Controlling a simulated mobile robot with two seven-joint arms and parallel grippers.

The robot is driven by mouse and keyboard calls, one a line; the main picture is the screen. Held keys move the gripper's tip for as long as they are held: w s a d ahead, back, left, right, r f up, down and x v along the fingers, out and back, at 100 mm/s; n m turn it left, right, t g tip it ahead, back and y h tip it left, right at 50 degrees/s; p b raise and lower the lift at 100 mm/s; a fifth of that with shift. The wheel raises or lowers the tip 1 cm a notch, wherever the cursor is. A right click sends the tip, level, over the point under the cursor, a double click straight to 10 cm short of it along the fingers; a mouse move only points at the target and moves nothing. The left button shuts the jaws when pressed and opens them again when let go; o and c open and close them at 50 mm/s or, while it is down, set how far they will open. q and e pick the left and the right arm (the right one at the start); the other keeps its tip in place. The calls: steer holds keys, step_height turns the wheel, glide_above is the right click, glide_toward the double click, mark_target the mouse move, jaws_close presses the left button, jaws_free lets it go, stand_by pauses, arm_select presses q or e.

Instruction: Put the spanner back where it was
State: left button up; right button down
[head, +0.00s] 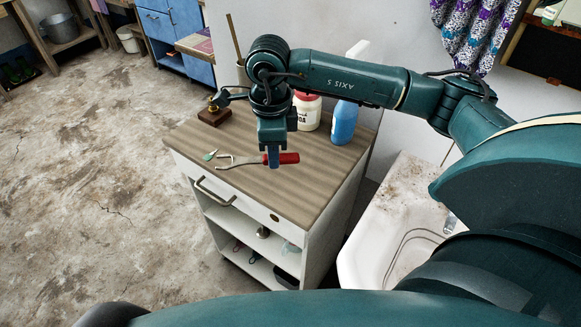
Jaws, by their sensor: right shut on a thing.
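The spanner (289,158) has a red handle and a metal shaft with a forked end towards the left. It is at the front part of the wood-topped white cabinet (290,195). My right gripper (273,161) points down from above and is shut on the spanner near where the handle meets the shaft. I cannot tell whether the spanner touches the top or is just above it. My left gripper is not in view.
A small teal item (210,155) lies beside the forked end. A brown block with a knob (214,115), a red-lidded white jar (307,112) and a blue bottle (344,122) stand further back. The front right top is clear.

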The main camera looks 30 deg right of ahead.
mark_target(284, 176)
steer(key=w+d+f+m, duration=0.1)
steer(key=w+d+m, duration=0.1)
steer(key=m, duration=1.1)
steer(key=w+d+f+m, duration=0.1)
steer(key=w+d+m, duration=0.15)
steer(key=m, duration=1.05)
step_height(284, 176, down, 9)
steer(key=shift+s+d+f+p, duration=0.1)
steer(key=shift+s+f+p, duration=0.1)
steer(key=shift+p, duration=0.35)
steer(key=shift+f, duration=0.2)
steer(key=c, duration=1.3)
jaws_free()
steer(key=shift+o, duration=0.2)
